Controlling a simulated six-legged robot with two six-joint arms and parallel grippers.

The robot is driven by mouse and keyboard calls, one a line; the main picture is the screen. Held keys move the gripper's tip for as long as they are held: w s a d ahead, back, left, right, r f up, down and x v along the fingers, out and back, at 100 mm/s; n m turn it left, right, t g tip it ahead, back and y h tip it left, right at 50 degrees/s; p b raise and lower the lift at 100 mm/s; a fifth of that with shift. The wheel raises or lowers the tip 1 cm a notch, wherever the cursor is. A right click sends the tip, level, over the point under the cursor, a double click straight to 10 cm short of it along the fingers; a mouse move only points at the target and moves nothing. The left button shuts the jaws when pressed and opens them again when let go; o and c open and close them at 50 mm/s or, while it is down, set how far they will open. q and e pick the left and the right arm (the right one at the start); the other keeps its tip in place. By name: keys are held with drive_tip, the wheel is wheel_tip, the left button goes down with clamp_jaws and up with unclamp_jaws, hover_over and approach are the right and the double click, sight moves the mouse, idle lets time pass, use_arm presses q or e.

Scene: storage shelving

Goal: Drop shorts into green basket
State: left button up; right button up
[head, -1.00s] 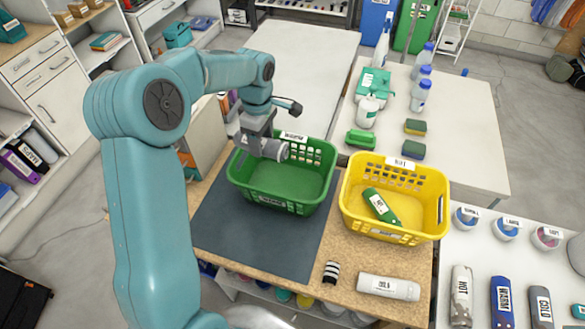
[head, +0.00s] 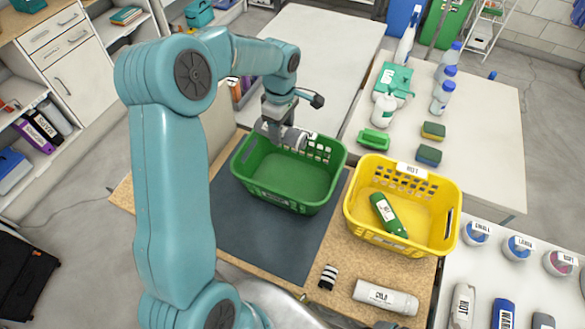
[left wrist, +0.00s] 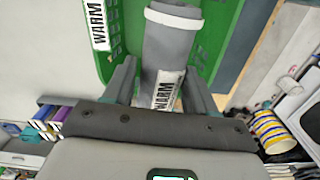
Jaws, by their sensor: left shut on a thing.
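My left gripper (head: 285,132) is over the back left part of the green basket (head: 298,180). It is shut on a grey rolled thing labelled WARM, possibly the shorts, which also shows in the left wrist view (left wrist: 172,42) with a white band at its far end. In the left wrist view the fingers (left wrist: 160,82) stand on both sides of it, with the green basket (left wrist: 232,30) around and behind it. The basket also carries a WARM label. Its visible floor is empty. My right gripper is not in view.
A yellow basket (head: 420,208) holding a green rolled thing (head: 388,214) stands to the right. A striped roll (head: 328,276) and a white roll labelled COLD (head: 385,297) lie in front. Bottles and sponges stand on the white table (head: 470,175) behind.

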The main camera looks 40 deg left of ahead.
use_arm(q)
drive_tip(key=f, duration=0.1)
drive_tip(key=f+b, duration=0.1)
drive_tip(key=shift+w+d+f, duration=0.3)
drive_tip(key=shift+w+d, duration=0.05)
drive_tip(key=shift+w, duration=0.05)
drive_tip(key=shift+s+f, duration=0.15)
drive_tip(key=shift+s, duration=0.15)
drive_tip(key=shift+s+a+f+b, duration=0.1)
drive_tip(key=shift+s+a+b, duration=0.2)
drive_tip(key=shift+s+a, duration=0.1)
drive_tip(key=shift+w+d+f, duration=0.15)
drive_tip(key=shift+w+d, duration=0.15)
drive_tip(key=shift+w, duration=0.25)
drive_tip(key=o, duration=0.9)
drive_tip(key=shift+d, duration=0.1)
drive_tip(key=o, duration=0.3)
drive_tip(key=shift+s, duration=0.1)
drive_tip(key=shift+s+a, duration=0.25)
drive_tip(key=shift+s, duration=0.1)
drive_tip(key=shift+w, duration=0.2)
drive_tip(key=shift+w+d+r, duration=0.15)
drive_tip(key=shift+w+r, duration=0.05)
drive_tip(key=shift+r, duration=0.2)
wheel_tip(320, 180, up, 3)
drive_tip(key=shift+s+r+p, duration=0.1)
drive_tip(key=shift+p, duration=0.95)
drive_tip(key=r, duration=1.2)
drive_tip(key=shift+s+r, duration=0.35)
drive_tip(key=shift+s, duration=0.05)
